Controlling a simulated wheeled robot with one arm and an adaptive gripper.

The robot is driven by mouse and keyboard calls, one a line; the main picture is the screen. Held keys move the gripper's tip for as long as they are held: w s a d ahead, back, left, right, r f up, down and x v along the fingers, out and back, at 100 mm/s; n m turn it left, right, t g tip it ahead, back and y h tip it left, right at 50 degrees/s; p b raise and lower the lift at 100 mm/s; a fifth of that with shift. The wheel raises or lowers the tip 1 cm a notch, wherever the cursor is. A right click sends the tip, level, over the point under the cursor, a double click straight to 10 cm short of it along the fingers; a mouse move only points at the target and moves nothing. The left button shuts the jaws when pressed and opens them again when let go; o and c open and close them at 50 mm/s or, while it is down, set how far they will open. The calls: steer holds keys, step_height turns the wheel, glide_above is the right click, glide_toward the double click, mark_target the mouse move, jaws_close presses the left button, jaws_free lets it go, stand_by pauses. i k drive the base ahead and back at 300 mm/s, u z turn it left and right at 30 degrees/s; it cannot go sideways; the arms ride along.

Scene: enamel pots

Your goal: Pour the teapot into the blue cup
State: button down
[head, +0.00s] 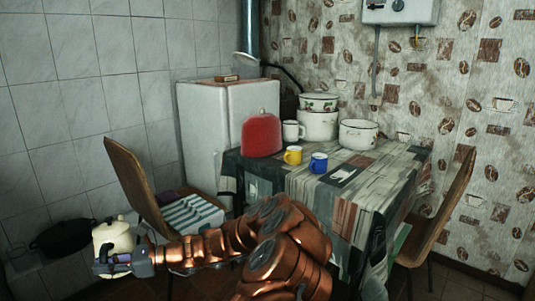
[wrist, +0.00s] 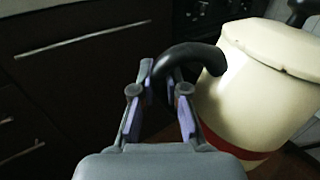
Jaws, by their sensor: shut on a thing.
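A cream teapot (head: 112,236) is at the lower left of the head view, away from the table. In the wrist view the teapot (wrist: 255,85) shows a lid, a red band and a black curved handle (wrist: 190,57). My gripper (head: 122,260) is shut on that handle and holds the teapot off to the side; in the wrist view the fingers (wrist: 160,92) are on either side of the handle. The teapot's spout cannot be made out. The blue cup (head: 318,163) stands upright on the table, far to the right of my gripper; its contents cannot be seen.
The table (head: 375,195) also holds a yellow cup (head: 292,155), a white mug (head: 292,131), a red rounded object (head: 262,134) and white pots (head: 357,134). Chairs (head: 140,185) stand at its left and right (head: 446,215). A black pot (head: 62,238) is at far left.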

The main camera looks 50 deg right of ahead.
mark_target(319, 163)
steer(key=z, duration=0.45)
steer(key=i, duration=0.45)
steer(key=z, duration=0.45)
